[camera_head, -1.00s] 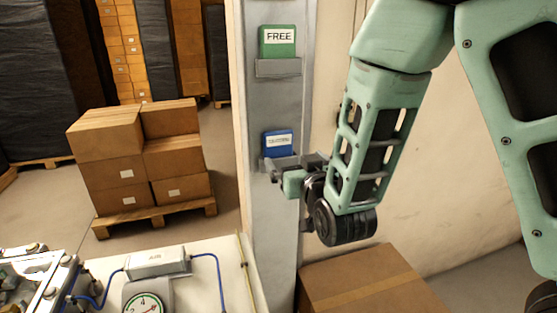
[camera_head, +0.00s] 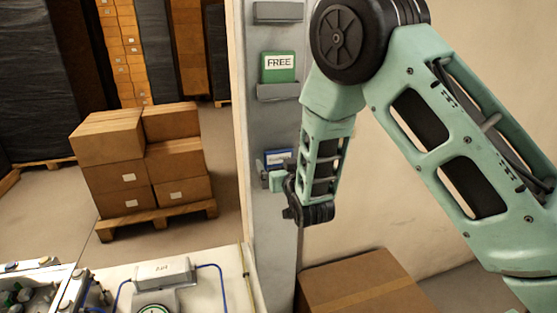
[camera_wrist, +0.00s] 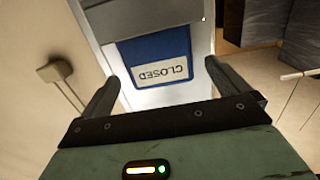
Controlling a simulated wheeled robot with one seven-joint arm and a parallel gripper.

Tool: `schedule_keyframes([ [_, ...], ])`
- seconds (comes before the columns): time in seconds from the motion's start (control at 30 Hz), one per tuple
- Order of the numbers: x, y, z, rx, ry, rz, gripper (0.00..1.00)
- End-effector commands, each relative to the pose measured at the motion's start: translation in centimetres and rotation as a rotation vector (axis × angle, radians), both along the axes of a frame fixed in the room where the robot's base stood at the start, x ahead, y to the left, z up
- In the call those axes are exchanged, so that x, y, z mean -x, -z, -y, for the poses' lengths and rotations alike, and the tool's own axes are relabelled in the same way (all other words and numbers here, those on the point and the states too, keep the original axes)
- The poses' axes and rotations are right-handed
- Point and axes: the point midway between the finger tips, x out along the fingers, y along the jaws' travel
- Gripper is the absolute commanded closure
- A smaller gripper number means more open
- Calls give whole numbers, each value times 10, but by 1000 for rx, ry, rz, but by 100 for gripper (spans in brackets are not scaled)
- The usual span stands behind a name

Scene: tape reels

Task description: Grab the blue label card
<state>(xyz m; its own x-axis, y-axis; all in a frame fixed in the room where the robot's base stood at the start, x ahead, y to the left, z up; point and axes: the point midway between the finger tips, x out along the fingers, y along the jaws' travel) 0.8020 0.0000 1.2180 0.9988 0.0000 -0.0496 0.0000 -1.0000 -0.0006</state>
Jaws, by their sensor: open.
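The blue label card (camera_head: 278,155) is upright on the grey post, below the green card, with its lower part hidden behind my gripper. In the wrist view the blue card (camera_wrist: 153,47) appears upside down, with a white panel reading "CLOSED". My gripper (camera_head: 276,178) is at the card's lower part in the head view. In the wrist view my gripper (camera_wrist: 161,76) is open, one finger on each side of the card, with visible gaps. The card's holder is mostly hidden.
A green card reading "FREE" (camera_head: 278,67) sits in a holder (camera_head: 278,91) above on the grey post (camera_head: 262,220). An empty holder (camera_head: 278,12) is higher up. A cardboard box (camera_head: 360,285) stands below my arm. A white bench (camera_head: 225,265) with an air unit is at lower left.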

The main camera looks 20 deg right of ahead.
Motion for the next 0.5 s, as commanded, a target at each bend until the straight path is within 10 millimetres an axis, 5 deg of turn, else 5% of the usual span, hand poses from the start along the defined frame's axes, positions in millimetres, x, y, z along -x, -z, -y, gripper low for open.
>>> schedule_keyframes([
  [0.33, -10, 1, 0, 0, 0, -1, 0],
  [0.37, -10, 1, 0, 0, 0, -1, 3],
  [0.5, -10, 1, 0, 0, 0, 0, 42],
])
